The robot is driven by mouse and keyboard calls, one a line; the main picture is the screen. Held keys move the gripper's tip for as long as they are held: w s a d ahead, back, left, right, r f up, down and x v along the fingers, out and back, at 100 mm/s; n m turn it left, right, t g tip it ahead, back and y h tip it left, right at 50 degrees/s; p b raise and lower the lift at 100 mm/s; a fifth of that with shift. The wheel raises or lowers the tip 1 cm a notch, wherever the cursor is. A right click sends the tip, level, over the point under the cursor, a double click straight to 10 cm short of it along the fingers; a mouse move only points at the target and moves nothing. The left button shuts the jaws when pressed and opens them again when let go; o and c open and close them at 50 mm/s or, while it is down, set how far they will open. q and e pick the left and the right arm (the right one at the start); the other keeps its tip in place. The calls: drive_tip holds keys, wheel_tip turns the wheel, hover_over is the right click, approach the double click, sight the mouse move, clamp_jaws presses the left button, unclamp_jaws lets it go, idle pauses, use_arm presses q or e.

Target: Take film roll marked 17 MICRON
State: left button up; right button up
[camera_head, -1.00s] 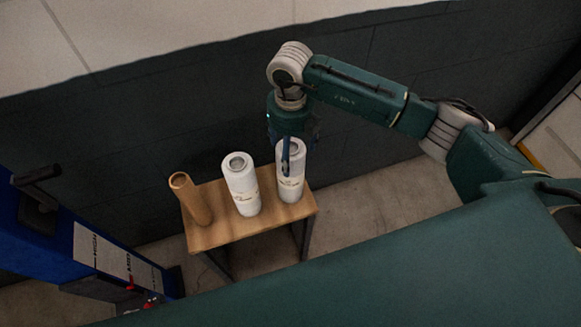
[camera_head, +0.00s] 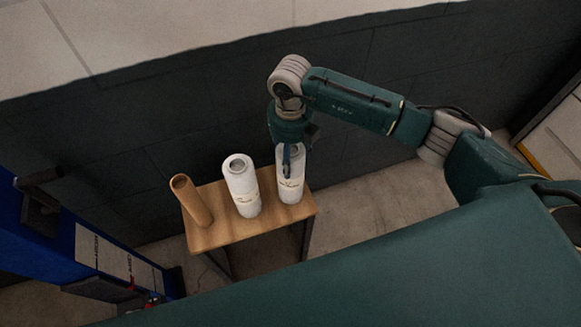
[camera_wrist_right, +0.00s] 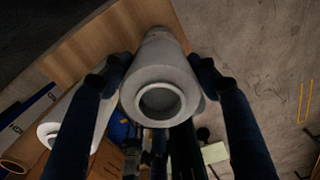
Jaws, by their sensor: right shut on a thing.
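A white film roll (camera_head: 291,185) stands upright at the right end of a small wooden table. My right gripper (camera_head: 288,160) reaches down over it from above, and its fingers are shut on the roll's sides. In the right wrist view the roll (camera_wrist_right: 160,83) sits between the two fingers of my gripper (camera_wrist_right: 160,82), its hollow core facing the camera. A second white roll (camera_head: 242,186) stands in the middle of the table; it also shows in the right wrist view (camera_wrist_right: 72,125). The printing on both rolls is too small to read. My left gripper is not in view.
A brown cardboard tube (camera_head: 190,200) stands at the table's left end. The wooden table (camera_head: 222,232) has a bare front strip. A dark wall (camera_head: 130,145) runs close behind it. A blue machine (camera_head: 45,235) stands at the left.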

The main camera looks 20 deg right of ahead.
drive_tip(key=shift+w+r, duration=0.1)
drive_tip(key=shift+r, duration=0.15)
